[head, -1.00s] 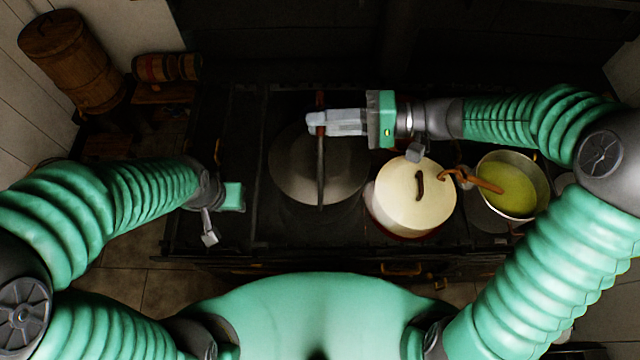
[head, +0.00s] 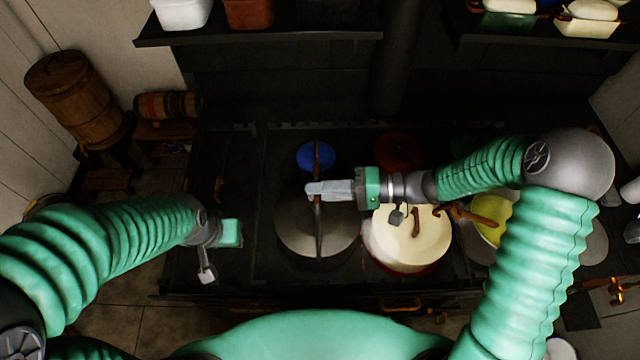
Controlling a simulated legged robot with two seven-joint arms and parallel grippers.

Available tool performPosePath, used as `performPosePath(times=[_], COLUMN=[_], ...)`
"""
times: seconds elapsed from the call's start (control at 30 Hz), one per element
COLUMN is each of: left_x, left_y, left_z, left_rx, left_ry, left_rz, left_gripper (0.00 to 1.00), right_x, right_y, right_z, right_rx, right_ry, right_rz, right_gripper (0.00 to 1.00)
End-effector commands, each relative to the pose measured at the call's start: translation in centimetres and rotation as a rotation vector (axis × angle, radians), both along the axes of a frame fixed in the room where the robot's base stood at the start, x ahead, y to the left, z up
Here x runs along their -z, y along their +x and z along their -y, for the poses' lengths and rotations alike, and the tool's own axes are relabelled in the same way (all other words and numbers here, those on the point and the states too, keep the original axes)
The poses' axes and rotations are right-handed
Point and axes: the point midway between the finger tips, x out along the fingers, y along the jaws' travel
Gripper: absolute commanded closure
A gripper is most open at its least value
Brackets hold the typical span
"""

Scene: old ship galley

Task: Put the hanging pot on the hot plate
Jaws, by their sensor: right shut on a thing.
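The pot (head: 300,230) is a round, dark grey vessel with a long, thin handle across its top. It is in the middle of the head view, above the dark stove top (head: 262,180). My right gripper (head: 318,190) comes in from the right and is shut on the handle. I cannot tell whether the pot's base touches the stove. The hot plate is not clearly visible; the pot may cover it. My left gripper (head: 207,272) is off to the left, apart from the pot, and its jaw opening cannot be made out.
A cream-lidded pot (head: 400,245) stands close right of the grey pot, with a yellow-filled pan (head: 490,222) beyond it. A blue round item (head: 312,156) and a red one (head: 398,150) are behind. A shelf (head: 300,35) overhangs the back. The stove's left side is clear.

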Motion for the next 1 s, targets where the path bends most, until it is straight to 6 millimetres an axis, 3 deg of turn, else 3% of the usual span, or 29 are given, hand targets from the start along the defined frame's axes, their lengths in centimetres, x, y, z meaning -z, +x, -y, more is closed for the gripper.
performPosePath(times=[0.07, 0.1, 0.27, 0.63, 1.0], left_x=[0.2, 0.2, 0.1, 0.3, 3.0], left_y=[0.0, 0.0, 0.0, 0.0, 0.0], left_z=[0.0, 0.0, 0.0, 0.0, 0.0], left_rx=[0.0, 0.0, 0.0, 0.0, 0.0], left_ry=[0.0, 0.0, 0.0, 0.0, 0.0], left_rz=[0.0, 0.0, 0.0, 0.0, 0.0], left_gripper=[0.64, 0.64, 0.64, 0.64, 0.64], right_x=[-0.1, 0.2, 0.1, 0.1, -1.1], right_y=[0.0, 0.0, 0.0, 0.2, -0.5], right_z=[-0.1, 0.0, 0.0, 0.6, 9.3], right_rx=[-0.002, 0.0, 0.0, 0.003, 0.004], right_ry=[0.006, 0.001, 0.0, -0.001, -0.002], right_rz=[0.003, 0.0, -0.001, -0.001, 0.001], right_gripper=[1.0, 0.82, 0.63, 0.63, 0.63])
